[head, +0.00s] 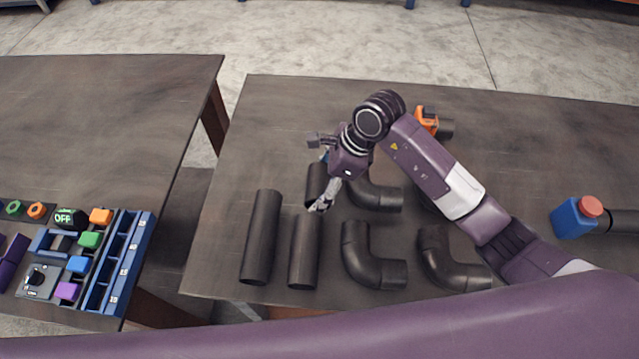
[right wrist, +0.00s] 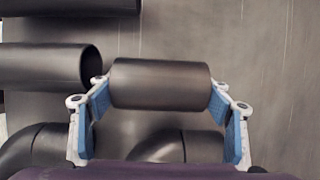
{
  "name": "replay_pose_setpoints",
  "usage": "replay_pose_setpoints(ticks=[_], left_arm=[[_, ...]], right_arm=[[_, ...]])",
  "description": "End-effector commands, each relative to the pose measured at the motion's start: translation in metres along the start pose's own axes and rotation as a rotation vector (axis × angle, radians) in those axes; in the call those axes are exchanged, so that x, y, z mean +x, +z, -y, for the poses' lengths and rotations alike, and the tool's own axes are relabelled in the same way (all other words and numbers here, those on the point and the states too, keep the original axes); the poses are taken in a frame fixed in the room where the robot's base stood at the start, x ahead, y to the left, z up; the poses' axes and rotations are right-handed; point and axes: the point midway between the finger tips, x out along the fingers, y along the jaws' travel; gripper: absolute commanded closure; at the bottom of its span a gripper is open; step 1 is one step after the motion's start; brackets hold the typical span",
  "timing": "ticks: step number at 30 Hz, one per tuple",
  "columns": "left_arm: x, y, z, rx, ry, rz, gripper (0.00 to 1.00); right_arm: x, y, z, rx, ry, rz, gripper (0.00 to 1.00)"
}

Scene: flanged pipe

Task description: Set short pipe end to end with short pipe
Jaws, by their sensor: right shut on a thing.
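My right gripper (head: 323,185) is shut on a short dark pipe (head: 315,182), one finger at each end. The same held pipe shows in the right wrist view (right wrist: 160,84) between the blue-padded fingers (right wrist: 162,105). A second short pipe (head: 304,255) lies on the table just nearer than the held one. Its open end faces the held pipe, and it shows at left in the right wrist view (right wrist: 40,66). The two run roughly parallel with a small gap and sideways offset; a finger is beside the gap. Whether the held pipe touches the table is unclear. My left gripper is not in view.
A longer pipe (head: 262,238) lies left of the second pipe. Several elbow pipes (head: 372,262) lie close on the right. An orange clamp-like part (head: 427,119) and a blue block with a red cap (head: 575,216) stand farther right. A side table (head: 100,120) holds coloured controls.

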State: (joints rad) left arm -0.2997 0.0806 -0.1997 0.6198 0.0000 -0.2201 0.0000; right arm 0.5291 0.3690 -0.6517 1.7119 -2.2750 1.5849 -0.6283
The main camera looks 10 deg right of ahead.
Motion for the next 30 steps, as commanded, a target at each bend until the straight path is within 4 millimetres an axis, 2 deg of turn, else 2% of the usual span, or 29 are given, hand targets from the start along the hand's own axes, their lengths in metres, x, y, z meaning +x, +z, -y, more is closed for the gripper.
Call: replay_pose_setpoints(ticks=[2,3,4,15,17,30], left_arm=[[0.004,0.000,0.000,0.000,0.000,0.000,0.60],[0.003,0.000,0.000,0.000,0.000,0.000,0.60],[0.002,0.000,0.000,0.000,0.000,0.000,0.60],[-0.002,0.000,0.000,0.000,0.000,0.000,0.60],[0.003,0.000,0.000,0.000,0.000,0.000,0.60],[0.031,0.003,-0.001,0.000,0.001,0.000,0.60]], right_arm=[[0.003,-0.001,0.001,-0.001,-0.002,0.001,0.64],[0.002,-0.001,0.000,0.000,-0.001,0.000,0.24],[0.002,-0.001,0.000,0.000,-0.001,0.000,0.21],[-0.002,0.001,0.000,0.000,0.001,0.001,0.21],[-0.006,0.000,0.002,-0.001,-0.004,0.001,0.21],[-0.094,-0.001,0.002,-0.001,-0.005,0.000,0.21]])
